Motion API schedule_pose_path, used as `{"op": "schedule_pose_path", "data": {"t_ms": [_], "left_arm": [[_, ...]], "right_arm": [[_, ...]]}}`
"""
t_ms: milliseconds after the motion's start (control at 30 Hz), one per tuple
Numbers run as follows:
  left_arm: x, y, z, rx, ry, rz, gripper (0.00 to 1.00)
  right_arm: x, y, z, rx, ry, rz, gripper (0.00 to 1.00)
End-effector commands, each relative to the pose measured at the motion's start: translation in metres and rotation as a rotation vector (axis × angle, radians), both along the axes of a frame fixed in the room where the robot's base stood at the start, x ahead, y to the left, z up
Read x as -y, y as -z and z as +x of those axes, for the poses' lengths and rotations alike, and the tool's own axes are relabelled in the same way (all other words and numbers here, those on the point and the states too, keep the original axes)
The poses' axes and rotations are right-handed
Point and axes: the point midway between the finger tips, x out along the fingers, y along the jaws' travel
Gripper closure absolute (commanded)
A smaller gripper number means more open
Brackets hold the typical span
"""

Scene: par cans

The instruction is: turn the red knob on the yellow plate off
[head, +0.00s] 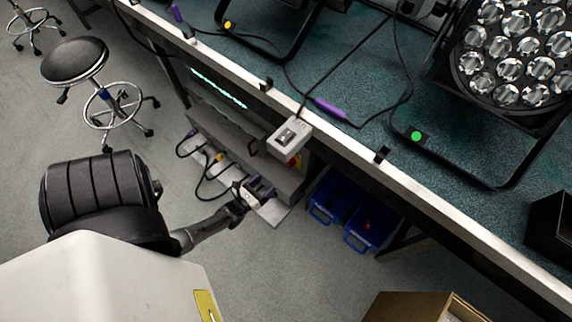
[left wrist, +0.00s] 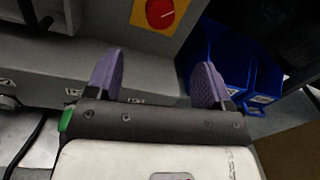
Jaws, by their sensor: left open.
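The red knob (left wrist: 160,12) sits on a yellow plate (left wrist: 185,17) on the front of a grey cabinet, at the top of the left wrist view. In the head view the yellow plate (head: 295,161) shows partly, below the grey box on the bench edge. My left gripper (left wrist: 157,78) is open, with its two purple fingers apart and nothing between them. In the head view the left gripper (head: 262,190) is below and left of the plate, apart from it. My right gripper is not in view.
Blue bins (head: 335,197) stand right of the cabinet under the bench. A grey box (head: 289,138) hangs at the bench edge (head: 345,148) above the plate. Black cables (head: 205,180) lie left of my gripper. A cardboard box (head: 420,307) is at the bottom right.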

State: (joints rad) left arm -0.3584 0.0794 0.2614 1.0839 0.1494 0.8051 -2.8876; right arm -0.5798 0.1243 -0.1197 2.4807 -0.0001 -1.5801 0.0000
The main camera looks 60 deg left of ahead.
Motion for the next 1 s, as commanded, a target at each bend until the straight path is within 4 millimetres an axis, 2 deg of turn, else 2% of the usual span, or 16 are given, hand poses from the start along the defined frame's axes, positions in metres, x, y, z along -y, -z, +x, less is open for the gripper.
{"op": "schedule_pose_path", "data": {"t_ms": [300,500,733,1000], "left_arm": [[-0.02,0.003,0.057,0.004,0.002,0.001,0.25],[-0.03,0.003,0.087,0.002,0.003,0.0,0.25],[-0.037,0.001,0.109,0.001,0.001,-0.001,0.25],[-0.039,0.0,0.116,0.0,0.001,-0.002,0.25]], "right_arm": [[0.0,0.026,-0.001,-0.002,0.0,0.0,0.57],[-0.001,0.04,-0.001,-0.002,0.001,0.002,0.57],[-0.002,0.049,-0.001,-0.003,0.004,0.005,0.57],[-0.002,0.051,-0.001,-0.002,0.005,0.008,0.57]]}}
